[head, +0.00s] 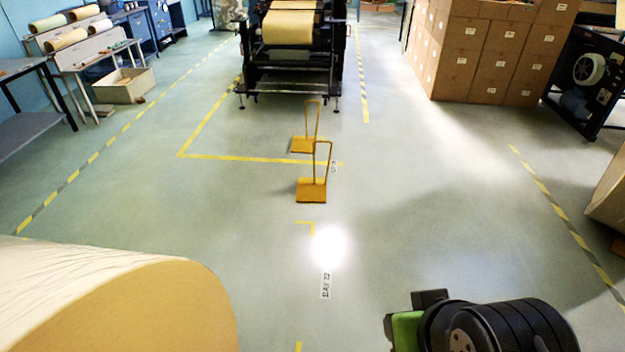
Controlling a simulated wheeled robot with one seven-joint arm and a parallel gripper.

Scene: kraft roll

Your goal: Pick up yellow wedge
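Two yellow wedges, each with a tall looped handle, stand on the floor near the middle of the head view. The nearer yellow wedge (311,191) has its flat base toward me and its handle upright. The farther yellow wedge (302,146) stands just behind it, slightly left, and its base is near a yellow floor line. The nearer handle partly overlaps the farther wedge in the picture. A black and green part of my arm shows at the lower right, well apart from both wedges. My gripper's fingers are not visible.
A large kraft roll (120,305) fills the lower left. A black machine (290,60) with a paper roll stands behind the wedges. Stacked cartons (480,55) stand at the back right, a workbench (95,48) at the back left. Floor around the nearer wedge is open.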

